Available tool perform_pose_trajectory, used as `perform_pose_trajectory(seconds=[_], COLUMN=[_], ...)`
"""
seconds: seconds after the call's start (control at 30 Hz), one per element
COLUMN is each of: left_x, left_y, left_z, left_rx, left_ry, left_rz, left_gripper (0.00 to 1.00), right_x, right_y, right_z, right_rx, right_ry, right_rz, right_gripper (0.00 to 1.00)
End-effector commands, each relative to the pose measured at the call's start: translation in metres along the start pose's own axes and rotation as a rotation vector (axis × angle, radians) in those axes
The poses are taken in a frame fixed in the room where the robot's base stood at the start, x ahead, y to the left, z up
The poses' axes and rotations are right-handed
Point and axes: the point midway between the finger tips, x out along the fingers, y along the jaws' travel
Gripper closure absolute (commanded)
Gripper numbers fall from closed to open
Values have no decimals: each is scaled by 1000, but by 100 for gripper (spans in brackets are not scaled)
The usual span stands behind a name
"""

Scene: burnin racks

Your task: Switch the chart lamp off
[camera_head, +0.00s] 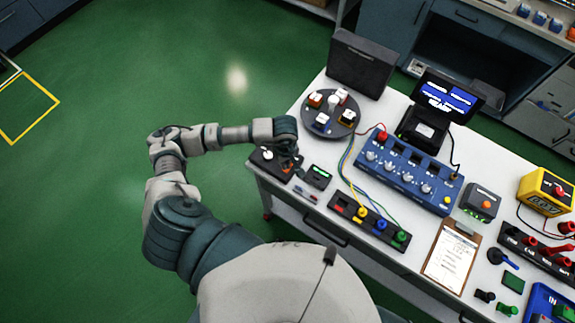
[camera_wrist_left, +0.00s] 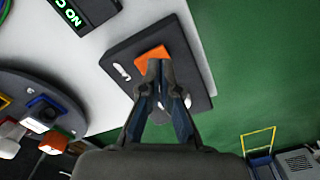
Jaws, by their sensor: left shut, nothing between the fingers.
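A dark plate (camera_head: 268,167) lies at the table's near left corner, partly hidden by my left gripper (camera_head: 291,163). In the left wrist view the plate (camera_wrist_left: 120,70) bears an orange piece (camera_wrist_left: 151,53) and a small white part (camera_wrist_left: 122,72). No label shows whether this is the chart lamp's switch. My left gripper (camera_wrist_left: 160,68) is shut and empty, its fingertips over the plate just by the orange piece. I cannot tell whether they touch it. No part is clearly recognisable as the chart lamp. My right gripper is not in view.
A small black display (camera_head: 318,177) is just right of the plate. A round dark tray (camera_head: 317,129) with coloured blocks stands behind. A blue panel with knobs (camera_head: 408,178), a terminal strip (camera_head: 368,222) and a clipboard (camera_head: 452,256) fill the table rightward. Green floor (camera_head: 110,200) is clear at left.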

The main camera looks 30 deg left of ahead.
Motion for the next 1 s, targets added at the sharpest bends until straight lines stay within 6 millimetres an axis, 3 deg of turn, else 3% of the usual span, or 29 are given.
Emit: perform_pose_trajectory(seconds=[0.5, 1.0], left_x=[-48, -51], left_y=[0, 0], left_z=[0, 0], left_rx=[0, 0], left_ry=[0, 0], left_rz=[1, 0], left_gripper=[100, 100], right_x=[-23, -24], right_y=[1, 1], right_z=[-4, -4], right_rx=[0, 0], right_ry=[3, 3], right_rz=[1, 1], right_gripper=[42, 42])
